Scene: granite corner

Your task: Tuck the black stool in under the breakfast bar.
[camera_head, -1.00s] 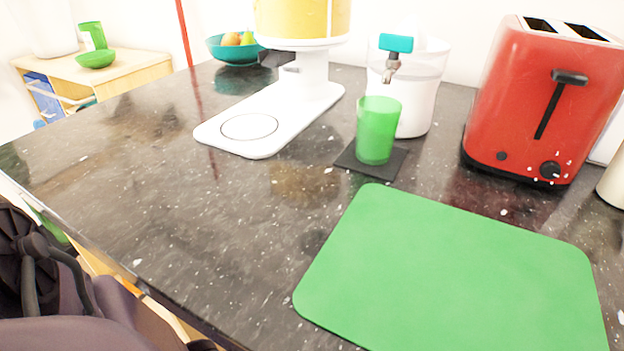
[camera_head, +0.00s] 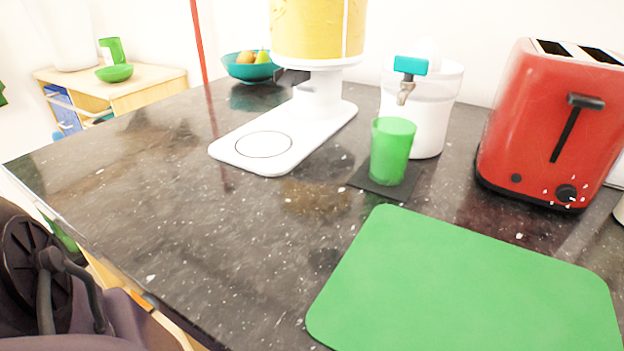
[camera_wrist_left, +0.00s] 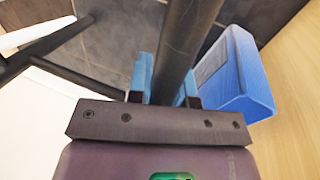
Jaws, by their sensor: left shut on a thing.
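Black tubular bars of the stool (camera_wrist_left: 183,35) show in the left wrist view; its seat is not visible. My left gripper (camera_wrist_left: 165,82) is shut around one thick black bar, with light blue pads on both sides of it. More thin black bars (camera_wrist_left: 85,75) run off to the left over a dark tiled floor. The breakfast bar's dark speckled granite top (camera_head: 150,190) fills the head view. The stool is not seen there. My left arm shows at the lower left, with its gripper out of that picture. My right gripper is in neither view.
A blue box-like object (camera_wrist_left: 240,80) is close right of the gripped bar. On the counter are a green mat (camera_head: 465,290), red toaster (camera_head: 540,130), green cup (camera_head: 392,150), white dispensers and a teal fruit bowl (camera_head: 248,70). A wooden cabinet (camera_head: 150,88) stands behind, left.

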